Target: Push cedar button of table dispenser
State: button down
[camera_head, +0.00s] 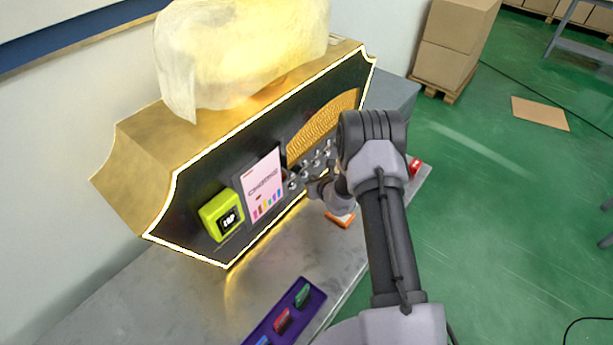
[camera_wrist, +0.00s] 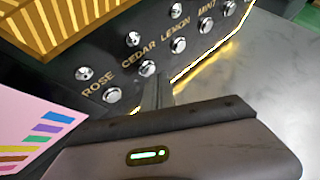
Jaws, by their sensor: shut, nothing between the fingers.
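The table dispenser (camera_head: 135,180) is a gold-sided box with a dark front, lit by a glowing edge strip. The wrist view shows labels ROSE, CEDAR, LEMON and MINT on its front. The silver cedar button (camera_wrist: 147,68) sits just below the CEDAR label, with a smaller silver fitting (camera_wrist: 134,39) above the label. My gripper (camera_wrist: 159,82) is shut and empty, its dark fingertips just below and right of the cedar button. I cannot tell whether they touch it. In the head view my gripper (camera_head: 317,187) is close to the front panel.
A pink card (camera_head: 264,186) and a yellow-green device (camera_head: 221,214) are on the dispenser front. A purple tray (camera_head: 265,331) with coloured items lies on the grey table (camera_head: 195,300). An orange-and-white item (camera_head: 340,219) lies near the gripper. Cardboard boxes (camera_head: 450,50) stand behind.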

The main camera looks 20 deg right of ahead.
jog(key=shift+w+a, duration=0.25)
jog(key=shift+w, duration=0.2)
dwell(0.7)
jog(key=shift+s+d, duration=0.1)
jog(key=shift+s, duration=0.05)
jog(key=shift+s+d, duration=0.35)
jog(key=shift+s, duration=0.25)
jog(key=s+d, duration=0.2)
jog(key=s, duration=0.2)
jog(key=shift+s+d, duration=0.1)
jog(key=shift+d, duration=0.3)
dwell(0.7)
